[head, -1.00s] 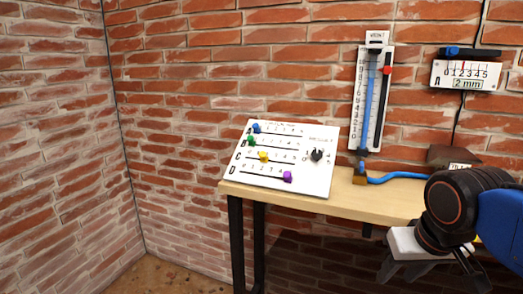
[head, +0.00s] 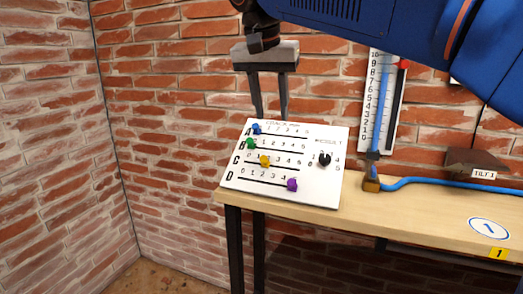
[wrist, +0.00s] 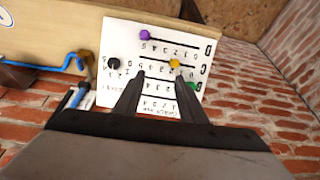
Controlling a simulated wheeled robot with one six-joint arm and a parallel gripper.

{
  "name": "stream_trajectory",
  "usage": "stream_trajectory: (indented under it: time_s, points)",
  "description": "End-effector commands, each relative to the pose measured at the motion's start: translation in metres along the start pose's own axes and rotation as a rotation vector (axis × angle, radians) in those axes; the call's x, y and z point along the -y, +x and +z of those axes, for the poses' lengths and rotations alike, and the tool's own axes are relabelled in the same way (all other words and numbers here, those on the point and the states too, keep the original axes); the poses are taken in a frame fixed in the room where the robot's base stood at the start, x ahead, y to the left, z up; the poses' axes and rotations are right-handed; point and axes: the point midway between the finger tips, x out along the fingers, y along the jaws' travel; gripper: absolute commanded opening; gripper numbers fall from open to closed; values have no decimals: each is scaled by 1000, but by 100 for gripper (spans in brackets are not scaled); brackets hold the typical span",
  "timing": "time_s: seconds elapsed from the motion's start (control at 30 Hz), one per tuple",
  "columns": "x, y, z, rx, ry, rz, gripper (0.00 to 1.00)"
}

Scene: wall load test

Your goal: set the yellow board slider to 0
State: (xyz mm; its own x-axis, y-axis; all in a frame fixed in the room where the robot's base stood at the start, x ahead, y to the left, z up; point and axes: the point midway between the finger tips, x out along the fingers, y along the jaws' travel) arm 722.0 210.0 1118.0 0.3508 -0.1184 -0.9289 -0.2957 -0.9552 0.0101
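The white slider board (head: 318,190) lies tilted on the table, with rows lettered A to D. The yellow slider (head: 264,160) is in row C, a short way right of the row's 0 end; its exact number is hard to read. It also shows in the wrist view (wrist: 175,63), close to one fingertip. My gripper (head: 270,113) points down over the board's back edge, open and empty. In the wrist view its fingers (wrist: 158,75) are apart and cover part of the numbers. I cannot tell whether they touch the board.
Blue (head: 257,128), green (head: 250,143) and purple (head: 292,184) sliders sit in the other rows. A black knob (head: 325,159) is on the board's right. A blue tube (head: 430,181) runs along the wooden table (head: 400,203). A brick wall stands behind.

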Motion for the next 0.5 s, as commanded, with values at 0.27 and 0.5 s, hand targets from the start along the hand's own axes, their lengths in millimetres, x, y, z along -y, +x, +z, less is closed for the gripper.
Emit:
stream_trajectory:
  time_s: [0.27,0.5]
  points:
    - [42,-21,2,-12,47,9,38]
    - [41,0,2,-12,50,11,38]
